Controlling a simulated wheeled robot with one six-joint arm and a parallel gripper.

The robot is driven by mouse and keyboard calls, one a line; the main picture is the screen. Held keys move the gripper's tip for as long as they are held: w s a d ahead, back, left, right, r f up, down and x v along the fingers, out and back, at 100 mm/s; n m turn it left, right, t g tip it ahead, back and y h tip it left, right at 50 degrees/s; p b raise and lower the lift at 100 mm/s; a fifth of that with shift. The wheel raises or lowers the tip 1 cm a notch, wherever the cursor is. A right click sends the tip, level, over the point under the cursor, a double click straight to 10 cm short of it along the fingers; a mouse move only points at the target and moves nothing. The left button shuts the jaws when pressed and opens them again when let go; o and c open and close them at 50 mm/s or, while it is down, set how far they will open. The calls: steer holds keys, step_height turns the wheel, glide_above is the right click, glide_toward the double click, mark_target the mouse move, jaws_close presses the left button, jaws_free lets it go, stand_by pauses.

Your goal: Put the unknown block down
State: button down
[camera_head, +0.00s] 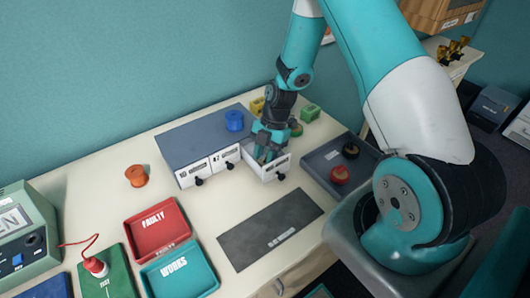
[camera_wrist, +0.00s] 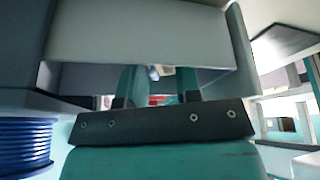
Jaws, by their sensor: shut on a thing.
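My gripper (camera_head: 265,152) points down into the pulled-out right-hand drawer (camera_head: 269,172) of the grey cabinet (camera_head: 185,143). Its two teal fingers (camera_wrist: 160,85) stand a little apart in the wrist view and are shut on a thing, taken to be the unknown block. That thing is mostly hidden; only small whitish and red patches show between the fingers, and I cannot tell whether they belong to it. A pale panel (camera_wrist: 140,35) lies just beyond the fingers.
A blue spool (camera_head: 234,121) stands on the cabinet, with an orange spool (camera_head: 136,175) to the left. In front lie a red FAULTY tray (camera_head: 166,243), a teal WORKS tray (camera_head: 198,287) and a bare dark mat (camera_head: 290,211). A grey tray (camera_head: 316,165) holds round pieces.

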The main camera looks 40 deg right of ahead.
steer(key=shift+f, duration=0.15)
steer(key=shift+f, duration=0.1)
steer(key=c, duration=1.1)
jaws_free()
steer(key=b+v, duration=0.3)
steer(key=v, duration=0.9)
step_height(320, 180, up, 6)
steer(key=m, duration=0.3)
glide_above(260, 162)
steer(key=s+a+r+m, duration=0.4)
steer(key=s+a+r, duration=0.15)
steer(key=a, duration=0.25)
steer(key=s+a+r+m, duration=0.2)
steer(key=s+a+m, duration=0.1)
steer(key=s, duration=0.4)
steer(key=s+a+r+m+t, duration=0.1)
steer(key=s+a+r+m, duration=0.1)
steer(key=s+m, duration=0.3)
steer(key=shift+s+a, duration=0.85)
steer(key=shift+s, duration=0.1)
